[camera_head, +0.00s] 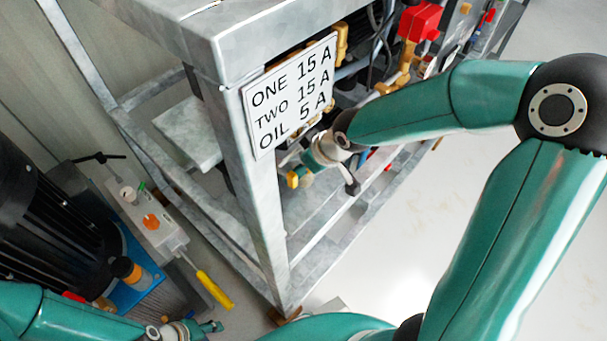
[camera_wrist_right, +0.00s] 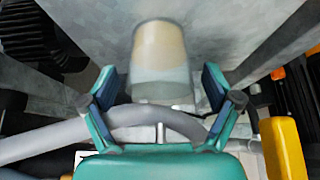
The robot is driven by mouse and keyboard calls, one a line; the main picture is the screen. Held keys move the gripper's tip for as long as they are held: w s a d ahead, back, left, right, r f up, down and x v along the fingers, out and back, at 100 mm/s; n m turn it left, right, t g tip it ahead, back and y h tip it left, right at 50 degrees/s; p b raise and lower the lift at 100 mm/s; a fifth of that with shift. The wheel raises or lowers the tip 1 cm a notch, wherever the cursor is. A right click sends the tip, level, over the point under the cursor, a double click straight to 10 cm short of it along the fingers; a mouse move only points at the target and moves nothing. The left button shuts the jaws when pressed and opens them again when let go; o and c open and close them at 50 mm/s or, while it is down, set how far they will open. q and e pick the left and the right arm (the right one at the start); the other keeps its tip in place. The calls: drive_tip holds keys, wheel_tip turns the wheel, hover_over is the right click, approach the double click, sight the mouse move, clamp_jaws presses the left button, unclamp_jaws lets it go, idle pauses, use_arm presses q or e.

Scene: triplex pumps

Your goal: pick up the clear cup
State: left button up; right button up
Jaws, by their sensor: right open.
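The clear cup (camera_wrist_right: 158,62) shows in the right wrist view as a translucent, tapered cup with a beige tint in its upper part. My right gripper (camera_wrist_right: 160,80) is open, with one teal finger on each side of the picture. The cup appears between and beyond the fingertips, with gaps on both sides; I cannot tell how far ahead it is. I cannot make out the cup in the head view, where my right arm reaches in beside the metal frame. My left gripper (camera_head: 207,327) is low at the left in the head view; its opening is unclear.
A galvanised frame post (camera_head: 254,200) carries a white sign (camera_head: 291,95) close to my right wrist. A grey hose (camera_wrist_right: 40,142) crosses the right wrist view. A yellow screwdriver (camera_head: 213,290) is at lower left. Pale floor (camera_head: 385,270) is open right of the frame.

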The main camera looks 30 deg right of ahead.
drive_tip(key=c, duration=1.4)
drive_tip(key=shift+r, duration=0.25)
